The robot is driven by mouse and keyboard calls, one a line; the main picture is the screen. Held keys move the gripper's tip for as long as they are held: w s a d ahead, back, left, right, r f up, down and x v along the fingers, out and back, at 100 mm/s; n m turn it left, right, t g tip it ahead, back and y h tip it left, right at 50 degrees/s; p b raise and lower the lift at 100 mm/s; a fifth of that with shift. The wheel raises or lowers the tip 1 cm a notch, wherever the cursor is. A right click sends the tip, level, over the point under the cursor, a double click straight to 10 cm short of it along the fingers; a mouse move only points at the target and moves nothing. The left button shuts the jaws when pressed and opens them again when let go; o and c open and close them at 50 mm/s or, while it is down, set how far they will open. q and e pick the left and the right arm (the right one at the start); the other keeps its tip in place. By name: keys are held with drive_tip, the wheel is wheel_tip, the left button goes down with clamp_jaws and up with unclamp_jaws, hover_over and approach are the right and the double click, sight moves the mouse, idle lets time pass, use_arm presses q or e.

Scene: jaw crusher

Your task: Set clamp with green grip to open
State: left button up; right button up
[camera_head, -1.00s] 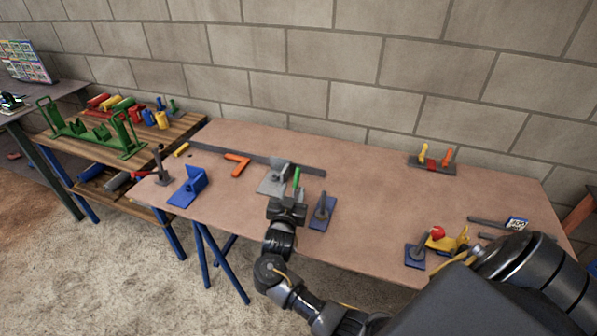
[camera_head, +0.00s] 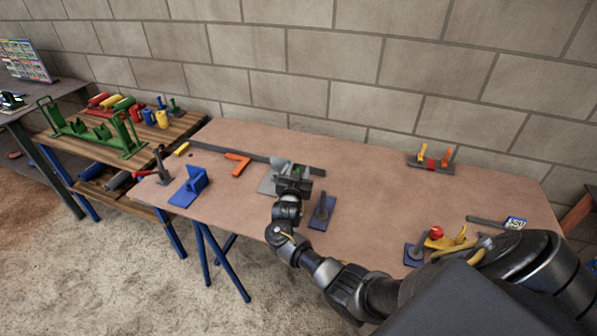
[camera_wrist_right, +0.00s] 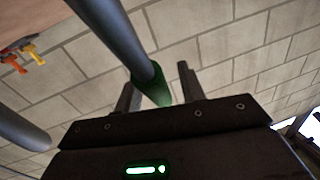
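The clamp with the green grip stands by a grey angle block (camera_head: 268,184) at the middle of the brown workbench. In the head view my right gripper (camera_head: 295,176) is over the clamp and hides most of it. In the right wrist view the green grip (camera_wrist_right: 157,90) sits at the end of a dark grey rod. It lies between the two fingers of my right gripper (camera_wrist_right: 158,85), with a visible gap to the right finger and a narrower one to the left. The fingers are apart. My left gripper is not in view.
A blue angle block (camera_head: 190,187) and an orange square (camera_head: 238,164) lie to the left. A blue-based clamp (camera_head: 322,211) stands close right of my gripper. A red knob (camera_head: 436,232) and a rack (camera_head: 430,163) are further right. The bench centre-right is clear.

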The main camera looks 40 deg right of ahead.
clamp_jaws()
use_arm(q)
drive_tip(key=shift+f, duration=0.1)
